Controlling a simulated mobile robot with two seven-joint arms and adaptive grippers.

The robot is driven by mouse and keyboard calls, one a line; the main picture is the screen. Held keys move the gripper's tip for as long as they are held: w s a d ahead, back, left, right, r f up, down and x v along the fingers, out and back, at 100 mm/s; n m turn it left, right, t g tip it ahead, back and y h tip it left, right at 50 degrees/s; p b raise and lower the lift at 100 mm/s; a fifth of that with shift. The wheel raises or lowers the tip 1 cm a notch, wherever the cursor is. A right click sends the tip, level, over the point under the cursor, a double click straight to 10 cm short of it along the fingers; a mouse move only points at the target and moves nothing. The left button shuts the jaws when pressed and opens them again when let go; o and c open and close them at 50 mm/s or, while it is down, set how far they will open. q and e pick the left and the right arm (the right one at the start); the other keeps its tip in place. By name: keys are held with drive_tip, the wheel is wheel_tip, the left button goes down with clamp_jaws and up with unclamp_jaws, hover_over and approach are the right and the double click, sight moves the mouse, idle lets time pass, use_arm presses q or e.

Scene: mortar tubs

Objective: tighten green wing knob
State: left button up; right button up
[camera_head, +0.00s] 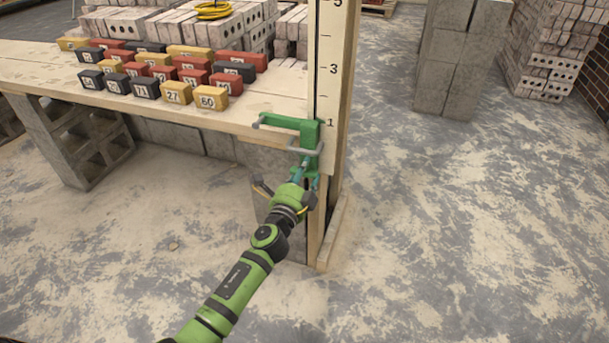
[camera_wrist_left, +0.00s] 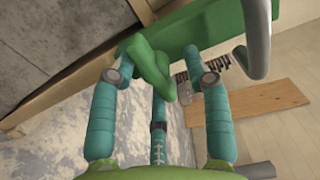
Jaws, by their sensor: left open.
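A green clamp (camera_head: 309,135) with a grey bar sits at the right end of the plank table, against the upright post with the number scale. In the left wrist view the green wing knob (camera_wrist_left: 150,62) is close in front of my fingers, under the clamp's green body (camera_wrist_left: 200,38). My left gripper (camera_head: 303,172) is just below the clamp. Its teal fingers (camera_wrist_left: 160,85) are open, spread to either side of the knob, with a third finger below. I cannot tell whether any finger touches the knob. My right gripper is out of view.
Numbered red, black and yellow blocks (camera_head: 160,72) stand in rows on the table (camera_head: 40,66), left of the clamp. Grey concrete blocks (camera_head: 75,140) support it. The post (camera_head: 330,80) rises beside the clamp. The floor (camera_head: 470,220) to the right is clear.

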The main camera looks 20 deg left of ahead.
use_arm(q)
drive_tip(key=shift+s+f, duration=0.15)
drive_tip(key=shift+s, duration=0.35)
drive_tip(key=s, duration=1.1)
drive_tip(key=shift+a, duration=0.2)
